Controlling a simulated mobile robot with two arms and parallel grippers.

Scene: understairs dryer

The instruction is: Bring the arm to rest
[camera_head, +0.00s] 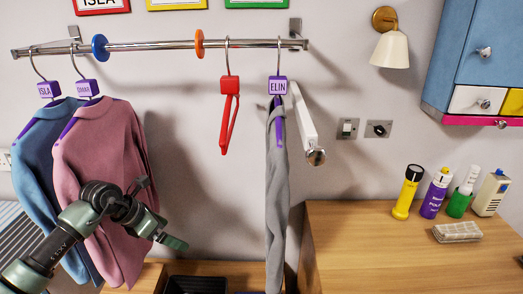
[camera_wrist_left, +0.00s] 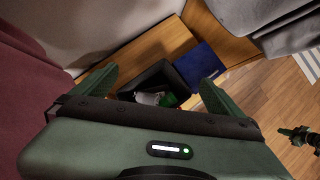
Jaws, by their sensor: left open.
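My left arm reaches in from the lower left of the head view. Its gripper (camera_head: 157,214) is in front of the right side of the pink sweater (camera_head: 90,165). In the left wrist view the two green fingers of the left gripper (camera_wrist_left: 153,92) stand wide apart, with nothing between them. A dark box (camera_wrist_left: 155,80) with a few items in it lies below and beyond the fingers. At the right edge of the left wrist view, a small dark part looks like my right gripper (camera_wrist_left: 298,136); its jaws are too small to read. It is not in the head view.
A rail (camera_head: 150,46) holds a blue sweater (camera_head: 40,150), a bare red hanger (camera_head: 229,105) and a grey garment (camera_head: 277,190). A wooden counter (camera_head: 370,250) at right bears several bottles and a cloth (camera_head: 457,232). A blue folded item (camera_wrist_left: 200,64) lies beside the box.

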